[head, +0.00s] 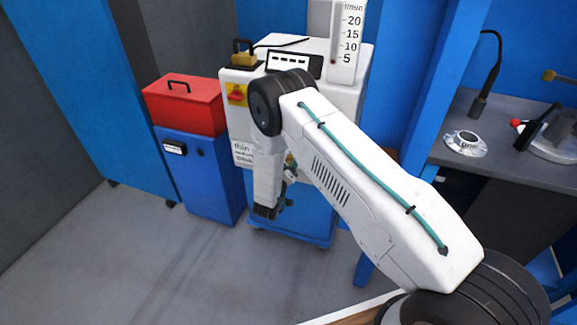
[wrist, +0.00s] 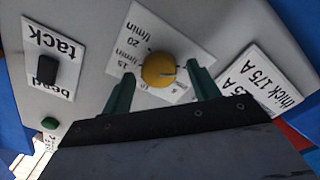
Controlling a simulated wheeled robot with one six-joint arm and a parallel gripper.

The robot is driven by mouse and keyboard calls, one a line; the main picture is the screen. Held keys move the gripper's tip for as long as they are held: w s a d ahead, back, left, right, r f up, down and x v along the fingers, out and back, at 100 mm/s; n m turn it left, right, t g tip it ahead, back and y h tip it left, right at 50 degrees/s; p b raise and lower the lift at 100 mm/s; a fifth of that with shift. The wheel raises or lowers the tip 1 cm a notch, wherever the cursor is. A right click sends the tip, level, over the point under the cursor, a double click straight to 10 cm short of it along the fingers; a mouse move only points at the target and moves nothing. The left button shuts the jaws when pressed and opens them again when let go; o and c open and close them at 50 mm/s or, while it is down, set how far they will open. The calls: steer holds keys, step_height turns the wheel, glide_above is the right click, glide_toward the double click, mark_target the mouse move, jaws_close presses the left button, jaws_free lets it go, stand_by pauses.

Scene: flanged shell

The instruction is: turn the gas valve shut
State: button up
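The gas valve is a round yellow knob (wrist: 158,70) with a dark pointer line, on a white label marked l/min, in the wrist view. It sits on the pale front panel (wrist: 90,20) of the white machine (head: 345,95). My gripper (wrist: 160,72) has its two green fingers apart, one on each side of the knob. A gap shows on both sides, and I cannot tell the remaining depth to it. In the head view my gripper (head: 268,208) points down in front of the machine, and my arm hides much of the panel.
A black switch (wrist: 47,70) on a tack/bead label and a green button (wrist: 49,123) are on the same panel. A red toolbox (head: 185,108) sits on a blue cabinet (head: 200,175). The floor at left is clear.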

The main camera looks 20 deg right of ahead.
steer(key=v, duration=0.7)
steer(key=shift+s+a, duration=0.25)
steer(key=shift+s, duration=0.05)
